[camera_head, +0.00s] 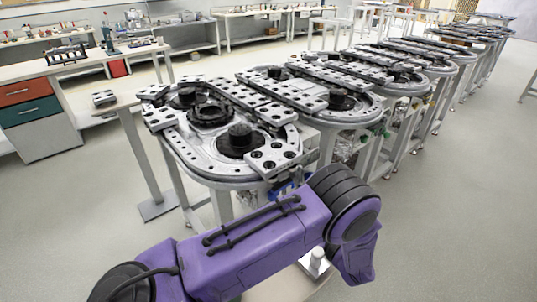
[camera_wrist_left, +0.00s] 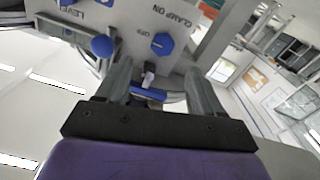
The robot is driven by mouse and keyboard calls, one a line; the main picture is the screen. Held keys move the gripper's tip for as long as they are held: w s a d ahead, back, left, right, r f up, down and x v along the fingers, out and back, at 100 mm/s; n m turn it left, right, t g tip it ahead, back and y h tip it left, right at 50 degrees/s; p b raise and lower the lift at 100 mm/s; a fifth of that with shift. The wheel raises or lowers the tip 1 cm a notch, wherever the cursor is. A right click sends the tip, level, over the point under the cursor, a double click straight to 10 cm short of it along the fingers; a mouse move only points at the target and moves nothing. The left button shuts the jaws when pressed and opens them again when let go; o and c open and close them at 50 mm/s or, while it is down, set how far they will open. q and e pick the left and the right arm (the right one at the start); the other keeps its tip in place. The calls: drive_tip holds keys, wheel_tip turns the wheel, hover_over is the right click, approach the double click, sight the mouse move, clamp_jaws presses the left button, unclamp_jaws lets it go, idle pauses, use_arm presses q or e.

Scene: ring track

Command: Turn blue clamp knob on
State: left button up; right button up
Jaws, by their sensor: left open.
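The blue clamp knob (camera_wrist_left: 162,44) sits on a grey panel (camera_wrist_left: 135,20) in the left wrist view, beside the lettering "CLAMP ON" and "OFF". I cannot tell clearly which mark it points to. My left gripper (camera_wrist_left: 156,76) is open, its two grey fingers reaching toward the panel, with the clamp knob just beyond and between their tips. Nothing is held. In the head view my purple left arm bends at the near end of the ring track (camera_head: 210,175), and its gripper is hidden. My right gripper is not in view.
A round blue knob (camera_wrist_left: 103,45) beside "LEVEL" lies left of the clamp knob. A blue bar (camera_wrist_left: 148,93) with a pale piece shows lower between the fingers. Workbenches (camera_head: 85,68) stand at the back left. Floor (camera_head: 450,200) is clear on the right.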

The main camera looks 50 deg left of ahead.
use_arm(q)
drive_tip(key=a+p, duration=0.2)
drive_tip(key=a, duration=0.8)
drive_tip(key=shift+w+a, duration=0.15)
drive_tip(key=shift+a, duration=0.15)
drive_tip(key=shift+r, duration=0.1)
drive_tip(key=c, duration=1.1)
